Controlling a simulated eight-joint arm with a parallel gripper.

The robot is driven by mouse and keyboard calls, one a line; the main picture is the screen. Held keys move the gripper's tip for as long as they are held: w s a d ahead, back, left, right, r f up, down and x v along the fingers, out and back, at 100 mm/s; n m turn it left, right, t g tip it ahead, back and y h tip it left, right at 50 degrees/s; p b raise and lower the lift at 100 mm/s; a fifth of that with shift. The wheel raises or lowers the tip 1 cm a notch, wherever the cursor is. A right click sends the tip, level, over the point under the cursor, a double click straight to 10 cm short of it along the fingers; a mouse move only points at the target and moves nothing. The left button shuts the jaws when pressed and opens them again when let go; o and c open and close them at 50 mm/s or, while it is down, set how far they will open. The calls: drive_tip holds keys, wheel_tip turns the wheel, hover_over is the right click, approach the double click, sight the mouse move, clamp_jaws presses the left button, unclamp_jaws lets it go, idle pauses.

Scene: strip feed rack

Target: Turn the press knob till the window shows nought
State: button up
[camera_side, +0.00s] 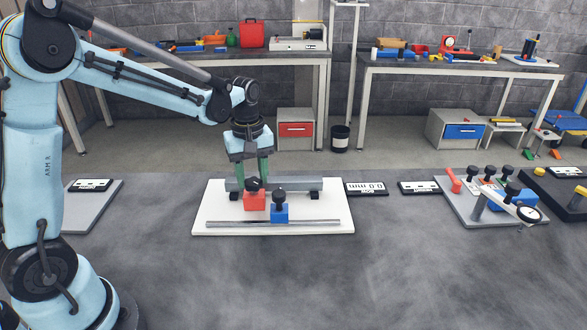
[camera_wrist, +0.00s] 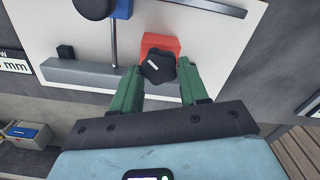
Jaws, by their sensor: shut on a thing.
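A black lobed knob (camera_side: 254,184) sits on a red block (camera_side: 255,201) at the grey bar of the white board (camera_side: 215,222). In the wrist view the knob (camera_wrist: 158,69) bears a pale mark and the red block (camera_wrist: 160,42) shows behind it. My gripper (camera_side: 254,178) reaches down from above. Its green fingers are shut on this knob, one on each side, as the wrist view also shows (camera_wrist: 159,76). A black-and-white plate (camera_side: 366,188) right of the board carries characters too small to read surely. I cannot tell which part is the press's window.
A blue block (camera_side: 279,213) with a black knob stands close right of the red block, on a thin rail (camera_side: 320,223). Another plate (camera_side: 419,187) and a grey board (camera_side: 468,212) with several knobs lie further right. The front of the bench is clear.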

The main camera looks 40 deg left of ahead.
sight(252, 181)
drive_tip(key=o, duration=1.1)
wheel_tip(252, 181, up, 12)
drive_tip(key=shift+r, duration=0.1)
drive_tip(key=s+d+f+m+t, duration=0.1)
drive_tip(key=s+d+m+t, duration=0.1)
drive_tip(key=s+m, duration=0.1)
drive_tip(key=s+d+f+m+t, duration=0.2)
drive_tip(key=s+m, duration=0.2)
drive_tip(key=m, duration=0.1)
drive_tip(key=s+d+f+m+t, duration=0.2)
drive_tip(key=s+d+m+t, duration=0.1)
drive_tip(key=s+m, duration=0.1)
drive_tip(key=shift+s+f+m, duration=0.1)
drive_tip(key=shift+f+m, duration=0.15)
drive_tip(key=shift+m, duration=0.25)
